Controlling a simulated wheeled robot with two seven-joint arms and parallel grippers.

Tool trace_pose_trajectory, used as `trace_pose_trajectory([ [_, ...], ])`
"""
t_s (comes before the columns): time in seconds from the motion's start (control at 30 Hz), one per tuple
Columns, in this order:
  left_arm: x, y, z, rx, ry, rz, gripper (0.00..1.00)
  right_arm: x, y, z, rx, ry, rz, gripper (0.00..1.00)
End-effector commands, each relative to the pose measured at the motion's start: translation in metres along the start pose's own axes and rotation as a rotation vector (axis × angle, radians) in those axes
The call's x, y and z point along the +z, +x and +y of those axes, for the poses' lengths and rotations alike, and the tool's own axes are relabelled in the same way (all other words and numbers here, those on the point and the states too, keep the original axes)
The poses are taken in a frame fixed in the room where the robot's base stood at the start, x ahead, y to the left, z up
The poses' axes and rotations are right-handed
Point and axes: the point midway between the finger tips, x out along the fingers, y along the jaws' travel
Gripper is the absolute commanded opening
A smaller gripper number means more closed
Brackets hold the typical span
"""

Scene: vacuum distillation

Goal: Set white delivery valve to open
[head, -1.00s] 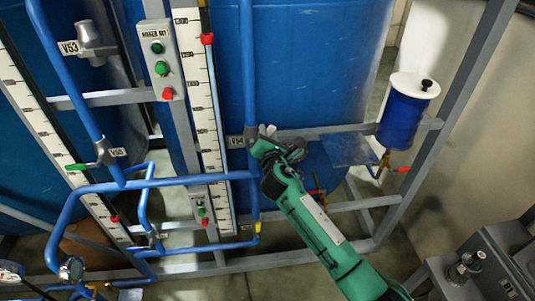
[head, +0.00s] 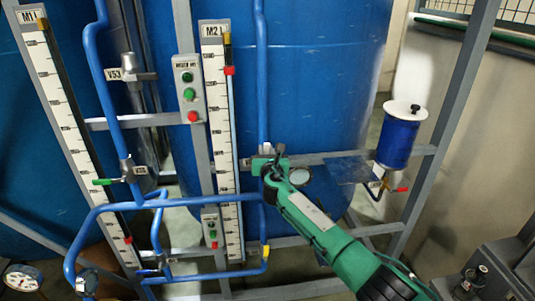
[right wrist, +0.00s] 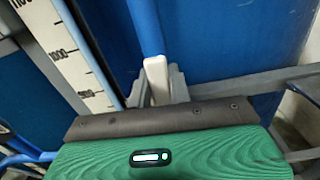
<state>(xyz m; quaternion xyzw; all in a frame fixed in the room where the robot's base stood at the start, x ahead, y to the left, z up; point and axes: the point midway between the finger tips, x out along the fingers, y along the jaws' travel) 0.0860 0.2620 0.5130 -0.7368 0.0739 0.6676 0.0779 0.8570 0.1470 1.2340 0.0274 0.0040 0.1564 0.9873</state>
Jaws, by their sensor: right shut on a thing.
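My right gripper (head: 268,166) is at the valve on the vertical blue pipe (head: 262,80), right of the M2 scale, and is shut on the valve's white handle. In the right wrist view the white handle (right wrist: 157,80) stands up between grey parts, roughly in line with the blue pipe (right wrist: 145,25) behind it. The dark front edge of the gripper (right wrist: 160,118) hides the handle's lower part. In the head view my gripper covers most of the valve, and its label is barely visible. My left gripper is not in view.
A white M2 scale (head: 218,130) and a mixer switch box (head: 188,90) stand left of the valve. A green-handled valve (head: 118,178) is farther left. A grey frame bar (head: 330,157) runs behind my gripper. A blue canister (head: 397,140) hangs at right.

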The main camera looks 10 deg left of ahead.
Motion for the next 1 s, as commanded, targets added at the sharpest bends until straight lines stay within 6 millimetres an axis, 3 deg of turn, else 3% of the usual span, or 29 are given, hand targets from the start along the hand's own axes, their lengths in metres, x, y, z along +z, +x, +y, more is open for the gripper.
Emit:
trace_pose_trajectory([
  [0.5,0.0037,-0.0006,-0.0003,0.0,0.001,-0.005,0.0,-0.0014,0.0006,0.0011,0.001,-0.022,0.001,0.0],
  [0.53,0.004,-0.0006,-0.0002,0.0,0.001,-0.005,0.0,-0.0014,0.0006,0.0011,0.001,-0.021,0.001,0.22],
  [0.63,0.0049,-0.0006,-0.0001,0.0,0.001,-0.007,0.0,-0.0014,0.0006,0.001,0.0,-0.021,0.001,0.41],
  [1.0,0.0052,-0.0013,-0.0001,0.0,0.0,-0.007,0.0,-0.0007,-0.0011,0.0007,0.0,-0.021,0.0,0.42],
])
